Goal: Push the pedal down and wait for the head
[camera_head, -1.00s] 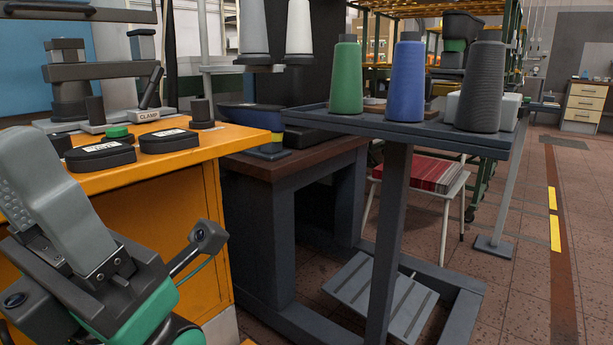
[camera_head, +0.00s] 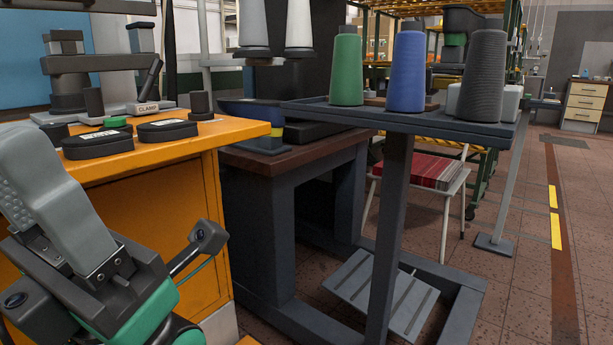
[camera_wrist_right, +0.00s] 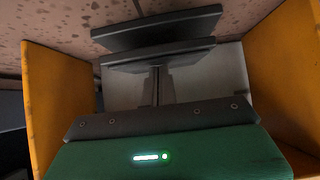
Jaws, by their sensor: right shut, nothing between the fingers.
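In the right wrist view two dark flat plates (camera_wrist_right: 160,50), one above the other, look like the pedal. They sit low between orange side walls. My right gripper (camera_wrist_right: 156,80) is shut and empty, its narrow fingers pointing at the plates. I cannot tell whether they touch. In the head view a dark grey clamp head (camera_head: 90,65) stands on the orange bench (camera_head: 220,130), above a base labelled CLAMP.
Black cases (camera_head: 98,143) lie on the orange bench. A dark table (camera_head: 270,160) stands beside it, with a grey slatted footplate (camera_head: 382,292) low down. A rack tray (camera_head: 420,120) holds green, blue and grey cones. Open floor (camera_head: 530,290) lies at the right.

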